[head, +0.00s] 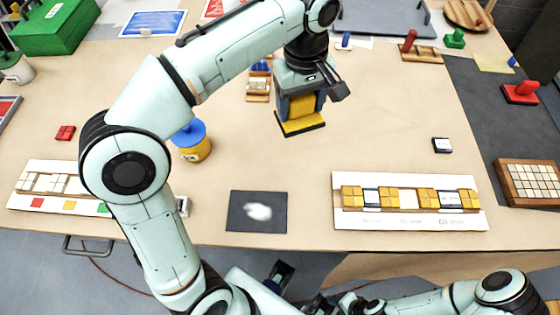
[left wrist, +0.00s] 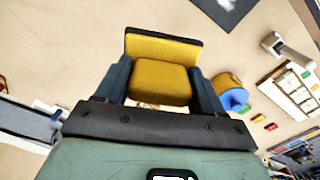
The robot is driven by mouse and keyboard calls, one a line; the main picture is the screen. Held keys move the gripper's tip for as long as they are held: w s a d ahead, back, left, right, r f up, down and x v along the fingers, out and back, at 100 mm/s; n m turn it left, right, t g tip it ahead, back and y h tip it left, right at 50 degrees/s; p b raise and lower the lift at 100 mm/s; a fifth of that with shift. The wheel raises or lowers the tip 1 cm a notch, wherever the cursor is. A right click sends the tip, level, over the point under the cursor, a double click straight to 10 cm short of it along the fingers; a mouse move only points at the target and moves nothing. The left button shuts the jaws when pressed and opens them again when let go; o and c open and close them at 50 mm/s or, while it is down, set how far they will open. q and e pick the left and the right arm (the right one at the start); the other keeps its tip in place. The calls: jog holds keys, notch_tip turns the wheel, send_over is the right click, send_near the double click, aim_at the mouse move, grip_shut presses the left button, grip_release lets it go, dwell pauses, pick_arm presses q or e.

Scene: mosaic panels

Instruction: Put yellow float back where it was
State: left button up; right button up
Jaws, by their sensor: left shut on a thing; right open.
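The yellow float (head: 301,122), a yellow block on a yellow plate with a dark face, is held in my left gripper (head: 300,100) over the middle of the table. In the left wrist view the yellow float (left wrist: 160,82) sits between the two blue-grey fingers of my left gripper (left wrist: 163,90), which are shut on its block. I cannot tell whether its plate touches the table. My right gripper (head: 300,290) is open and empty at the bottom of the head view, below the table's front edge.
A yellow pot with a blue lid (head: 190,142) stands left of the float. A dark square with a white patch (head: 240,222) and a mosaic panel (head: 350,218) lie at the front. A red float (head: 520,92) rests on the dark mat (head: 480,110) at right. The table between is mostly clear.

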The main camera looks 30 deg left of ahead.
pick_arm(q)
jog(key=shift+a+f, duration=0.1)
jog(key=shift+f, duration=0.2)
jog(key=shift+f+b, duration=2.2)
jog(key=shift+f, duration=7.4)
pick_arm(e)
jog(key=shift+s+f, duration=0.3)
jog(key=shift+f, duration=0.5)
jog(key=shift+s+f, duration=0.25)
jog(key=shift+f, duration=0.5)
jog(key=shift+s+f, duration=0.3)
jog(key=shift+f, duration=0.5)
pick_arm(q)
jog(key=shift+f, duration=0.1)
pick_arm(e)
jog(key=shift+f, duration=0.1)
pick_arm(q)
jog(key=shift+f, duration=0.15)
jog(key=o, duration=0.9)
jog(key=shift+o, duration=0.2)
